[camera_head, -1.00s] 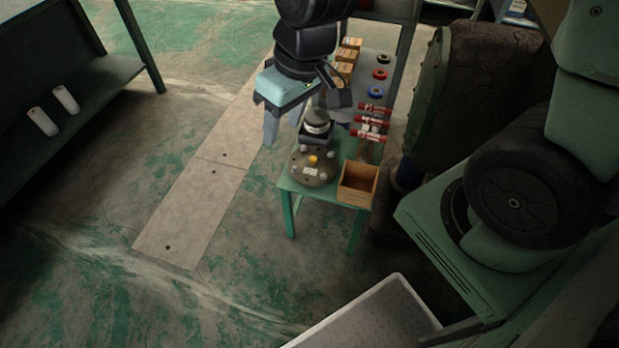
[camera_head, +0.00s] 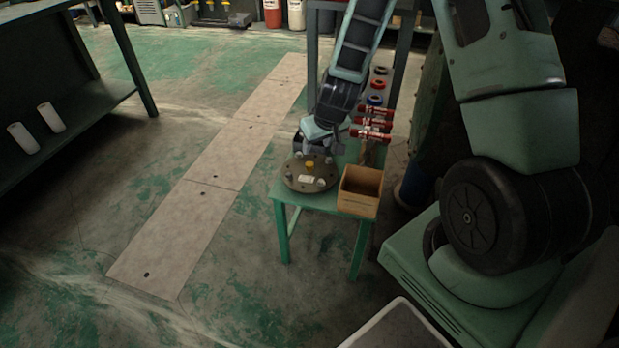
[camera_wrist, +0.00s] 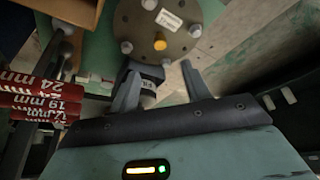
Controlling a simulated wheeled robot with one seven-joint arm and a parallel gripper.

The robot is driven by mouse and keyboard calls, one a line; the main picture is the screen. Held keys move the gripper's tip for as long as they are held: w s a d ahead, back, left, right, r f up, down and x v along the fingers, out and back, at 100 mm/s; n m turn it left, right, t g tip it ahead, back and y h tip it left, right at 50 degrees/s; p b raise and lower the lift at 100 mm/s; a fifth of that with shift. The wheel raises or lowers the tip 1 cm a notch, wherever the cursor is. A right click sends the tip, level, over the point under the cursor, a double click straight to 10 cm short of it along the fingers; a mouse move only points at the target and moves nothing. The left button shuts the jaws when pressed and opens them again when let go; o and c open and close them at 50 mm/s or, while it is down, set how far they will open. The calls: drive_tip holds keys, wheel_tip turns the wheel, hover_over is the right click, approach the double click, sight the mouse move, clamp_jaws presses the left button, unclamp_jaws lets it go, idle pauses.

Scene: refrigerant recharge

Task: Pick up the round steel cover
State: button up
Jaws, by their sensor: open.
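A round, dull metal plate (camera_head: 310,172) with pale bolts, a label and a yellow knob lies flat on the near end of the green table; I take it as the steel cover. In the wrist view the cover (camera_wrist: 158,30) is at the top, just beyond my fingertips. My gripper (camera_head: 318,148) is open behind the cover in the head view, above a dark holder. In the wrist view my gripper (camera_wrist: 160,72) shows spread fingers. A small pale cylinder (camera_wrist: 148,92) shows between them, partly hidden; I cannot tell whether they touch it.
An open wooden box (camera_head: 360,190) stands right of the cover. Red labelled cylinders (camera_head: 372,130) and coloured rings (camera_head: 377,84) lie farther back. A dark shelf (camera_head: 70,115) with two white cylinders stands at left. Floor left of the table is clear.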

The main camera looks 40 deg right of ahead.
drive_tip(key=b, duration=0.1)
hover_over(309, 163)
drive_tip(key=s, duration=0.3)
drive_tip(key=f, duration=0.4)
drive_tip(key=shift+w+a+f, duration=0.1)
drive_tip(key=shift+w+f, duration=0.1)
drive_tip(key=shift+f, duration=0.05)
drive_tip(key=b+x, duration=0.2)
drive_tip(key=x, duration=0.3)
drive_tip(key=shift+s+a+f, duration=0.1)
drive_tip(key=shift+f, duration=0.1)
drive_tip(key=shift+r, duration=0.1)
clamp_jaws()
